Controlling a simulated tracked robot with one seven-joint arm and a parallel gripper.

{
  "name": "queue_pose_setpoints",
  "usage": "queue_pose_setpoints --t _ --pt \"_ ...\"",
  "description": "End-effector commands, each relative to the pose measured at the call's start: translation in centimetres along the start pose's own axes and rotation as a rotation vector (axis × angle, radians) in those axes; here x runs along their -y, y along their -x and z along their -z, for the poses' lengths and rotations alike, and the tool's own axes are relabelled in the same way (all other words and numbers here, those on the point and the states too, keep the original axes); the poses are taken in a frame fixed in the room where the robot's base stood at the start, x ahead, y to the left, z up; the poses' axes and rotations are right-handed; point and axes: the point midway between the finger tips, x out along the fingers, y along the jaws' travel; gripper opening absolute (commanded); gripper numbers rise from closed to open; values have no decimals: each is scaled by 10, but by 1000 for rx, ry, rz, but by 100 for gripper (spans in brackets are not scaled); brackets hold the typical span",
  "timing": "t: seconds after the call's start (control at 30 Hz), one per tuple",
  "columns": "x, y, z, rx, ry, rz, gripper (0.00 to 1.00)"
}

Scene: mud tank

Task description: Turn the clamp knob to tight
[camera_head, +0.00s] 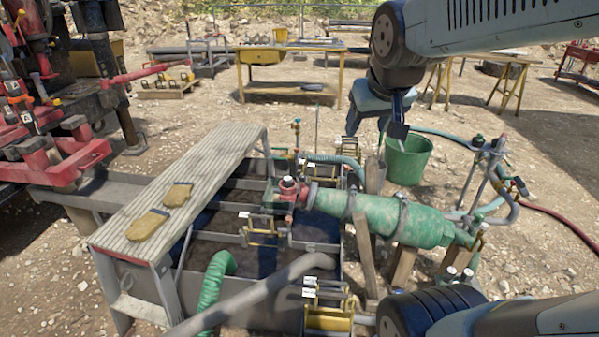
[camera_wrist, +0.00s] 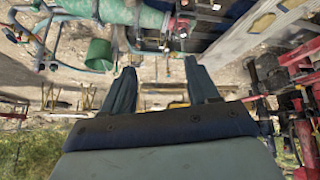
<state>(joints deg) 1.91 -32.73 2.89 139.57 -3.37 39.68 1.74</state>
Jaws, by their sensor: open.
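I cannot single out the clamp knob for certain at this size. A green cylinder (camera_head: 375,215) with dark bands around it lies across the right side of the mud tank, with a red fitting (camera_head: 288,190) at its left end. The cylinder (camera_wrist: 130,12) and red fitting (camera_wrist: 181,25) also show at the top of the wrist view. My gripper (camera_head: 397,132) hangs above and behind the cylinder, in front of the green bucket. In the wrist view my gripper (camera_wrist: 159,64) has its two fingers spread apart with nothing between them.
A grey slatted walkway (camera_head: 195,185) with gloves on it runs along the tank's left. A green bucket (camera_head: 408,160) stands behind the cylinder. Hoses and a pipe stand (camera_head: 483,175) are at the right. Red machinery (camera_head: 50,130) fills the left. Work tables stand behind.

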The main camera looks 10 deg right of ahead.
Motion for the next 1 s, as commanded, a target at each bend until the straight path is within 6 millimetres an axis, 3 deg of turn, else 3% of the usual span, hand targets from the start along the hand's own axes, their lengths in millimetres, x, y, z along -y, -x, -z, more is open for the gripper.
queue_pose_setpoints --t 0.2,0.5,0.7,1.0 --pt "-15 -52 66 -81 41 -41 60" --pt "-31 -133 142 -203 112 -63 60" --pt "-37 -194 181 -284 155 -45 60" --pt "-41 -293 220 -405 230 -16 60"
